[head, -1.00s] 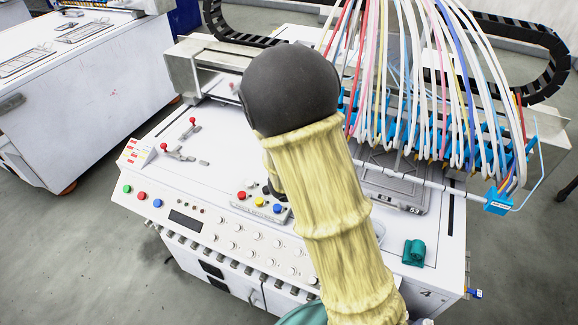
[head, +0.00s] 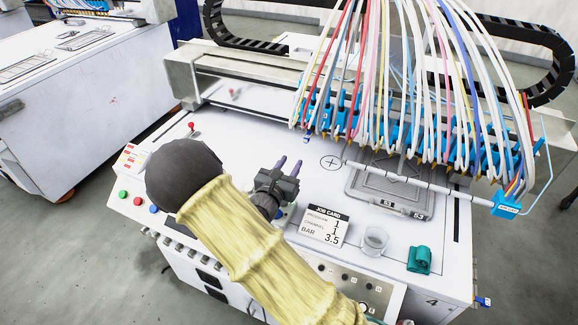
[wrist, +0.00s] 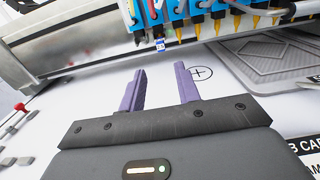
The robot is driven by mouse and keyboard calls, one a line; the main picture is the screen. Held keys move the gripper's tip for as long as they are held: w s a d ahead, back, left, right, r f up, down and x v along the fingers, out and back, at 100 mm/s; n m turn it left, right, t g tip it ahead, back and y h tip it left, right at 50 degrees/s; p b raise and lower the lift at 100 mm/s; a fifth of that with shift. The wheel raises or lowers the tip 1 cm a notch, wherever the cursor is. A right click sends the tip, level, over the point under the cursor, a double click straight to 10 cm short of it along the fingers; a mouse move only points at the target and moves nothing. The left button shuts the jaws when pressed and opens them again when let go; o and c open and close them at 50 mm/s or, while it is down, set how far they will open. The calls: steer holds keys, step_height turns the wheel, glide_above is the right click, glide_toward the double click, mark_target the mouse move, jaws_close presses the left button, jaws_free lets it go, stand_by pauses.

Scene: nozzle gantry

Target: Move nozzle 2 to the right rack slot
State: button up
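A row of blue nozzle bodies (head: 385,128) with yellow-orange tips hangs on the gantry, with coloured hoses rising from them. In the wrist view the nearest nozzles (wrist: 196,8) are at the top, above and beyond the fingers. I cannot read which is nozzle 2. A small blue tag (wrist: 160,46) hangs at the row's left end. I cannot make out a right rack slot. My gripper (head: 289,163) has two purple fingers, apart and empty, over the white worktop, left of and in front of the nozzle row. It also shows in the wrist view (wrist: 160,76).
A job card (head: 325,226), a clear cup (head: 375,240) and a teal object (head: 419,259) stand along the worktop's front. A grey plate (head: 375,187) lies under the nozzles. A pale rod (head: 430,185) crosses above it to a blue block (head: 507,205). A cross-in-circle mark (head: 331,162) is on clear worktop.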

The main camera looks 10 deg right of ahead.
mark_target(305, 140)
steer(key=x, duration=0.6)
steer(key=shift+w+b, duration=0.2)
steer(key=shift+b, duration=0.2)
steer(key=shift+x, duration=1.8)
steer(key=shift+s+d, duration=0.15)
jaws_close()
steer(key=shift+r, duration=0.25)
steer(key=v, duration=0.6)
steer(key=shift+p, duration=0.45)
